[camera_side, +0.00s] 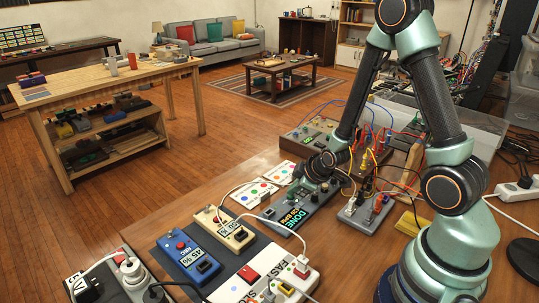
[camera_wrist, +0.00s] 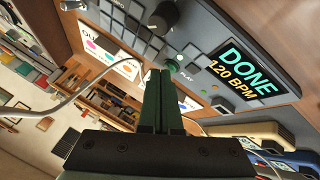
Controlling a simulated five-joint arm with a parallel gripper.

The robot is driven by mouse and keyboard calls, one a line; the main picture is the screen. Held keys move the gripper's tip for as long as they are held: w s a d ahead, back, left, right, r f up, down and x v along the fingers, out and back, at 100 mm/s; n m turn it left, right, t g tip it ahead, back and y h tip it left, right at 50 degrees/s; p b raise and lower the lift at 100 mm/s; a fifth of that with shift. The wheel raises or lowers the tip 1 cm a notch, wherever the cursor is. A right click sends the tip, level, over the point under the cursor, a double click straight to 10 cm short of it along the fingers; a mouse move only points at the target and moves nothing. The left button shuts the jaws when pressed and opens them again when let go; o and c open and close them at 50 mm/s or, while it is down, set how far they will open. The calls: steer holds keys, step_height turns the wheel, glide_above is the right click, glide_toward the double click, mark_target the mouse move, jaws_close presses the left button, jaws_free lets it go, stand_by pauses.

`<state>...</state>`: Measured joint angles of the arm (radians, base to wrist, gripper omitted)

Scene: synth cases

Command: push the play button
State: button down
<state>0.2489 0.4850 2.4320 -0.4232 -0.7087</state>
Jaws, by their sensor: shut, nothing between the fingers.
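A dark grey device (camera_side: 303,211) lies on the wooden table in the side view. Its screen (camera_wrist: 247,75) reads "DONE 120 BPM" in the wrist view. A round green button (camera_wrist: 173,64) shows on the device panel, just beyond my fingertips, beside a small label that looks like "PLAY". My gripper (camera_wrist: 164,74) is shut and empty, its dark green fingers pressed together and pointing at the panel by this button. I cannot tell whether the tips touch it. In the side view my gripper (camera_side: 302,178) is over the device's far end, and the button is hidden there.
A dark knob (camera_wrist: 163,16) and a row of grey pads (camera_wrist: 125,25) are on the panel near the fingers. Blue (camera_side: 190,257) and cream (camera_side: 224,229) boxes stand left of the device. Cables cross the table, and a small knobbed box (camera_side: 366,212) is at right.

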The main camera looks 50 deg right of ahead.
steer(key=shift+r, duration=0.1)
stand_by(0.5)
steer(key=shift+r, duration=0.35)
steer(key=shift+r, duration=3)
step_height(320, 180, up, 9)
steer(key=m+y, duration=0.1)
steer(key=m, duration=0.1)
glide_above(293, 197)
steer(key=s+a, duration=0.3)
steer(key=a, duration=0.2)
steer(key=s+a+r+m+g, duration=0.1)
steer(key=s+a+r+m, duration=0.2)
steer(key=s+r, duration=0.4)
steer(key=shift+s+a+g+y, duration=0.2)
steer(key=shift+a+g+y, duration=0.15)
steer(key=shift+a, duration=0.5)
